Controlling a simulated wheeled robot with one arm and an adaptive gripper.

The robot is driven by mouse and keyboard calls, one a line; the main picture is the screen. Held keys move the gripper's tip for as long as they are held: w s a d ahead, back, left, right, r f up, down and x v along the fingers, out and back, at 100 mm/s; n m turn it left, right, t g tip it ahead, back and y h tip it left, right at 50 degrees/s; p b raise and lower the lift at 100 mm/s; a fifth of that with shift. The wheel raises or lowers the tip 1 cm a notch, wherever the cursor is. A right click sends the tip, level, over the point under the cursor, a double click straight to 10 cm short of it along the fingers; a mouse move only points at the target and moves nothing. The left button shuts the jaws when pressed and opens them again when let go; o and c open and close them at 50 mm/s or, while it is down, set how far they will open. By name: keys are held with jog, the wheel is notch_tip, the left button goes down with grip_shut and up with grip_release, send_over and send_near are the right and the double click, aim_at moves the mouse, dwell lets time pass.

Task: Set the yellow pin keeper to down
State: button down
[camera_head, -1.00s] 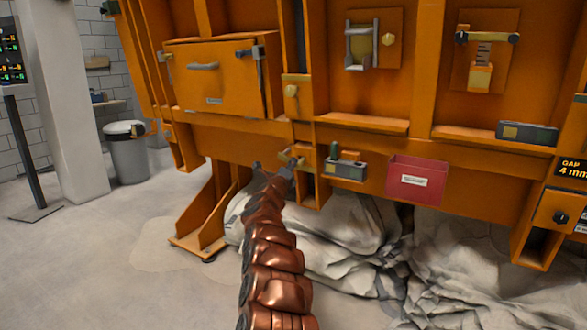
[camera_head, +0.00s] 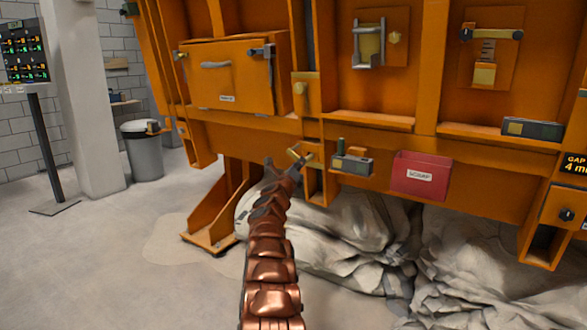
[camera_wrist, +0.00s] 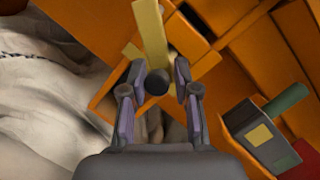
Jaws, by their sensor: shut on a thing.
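The yellow pin keeper (camera_wrist: 150,32) shows in the wrist view as a flat yellow bar with a dark round knob (camera_wrist: 156,82) at its near end. My gripper (camera_wrist: 157,88) has its two fingers on either side of this knob and is shut on it. In the head view the keeper (camera_head: 302,160) is a small yellow piece at a bracket low on the orange frame, slanting from upper right to lower left. My gripper (camera_head: 284,168) is at its lower left end. The fingers' contact is too small to see there.
A grey box with a green handle (camera_head: 351,162) sits just right of the keeper, and a red bin (camera_head: 420,176) hangs further right. An orange foot (camera_head: 218,225) and draped grey cloth (camera_head: 350,240) lie below.

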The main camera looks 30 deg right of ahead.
jog(key=shift+d+f, duration=0.2)
jog(key=shift+f, duration=0.1)
dwell(0.4)
jog(key=c, duration=1)
grip_release()
jog(key=shift+w+f, duration=0.1)
jog(key=shift+a, duration=0.1)
jog(key=shift+a, duration=0.15)
jog(key=v, duration=0.7)
jog(key=shift+a, duration=0.1)
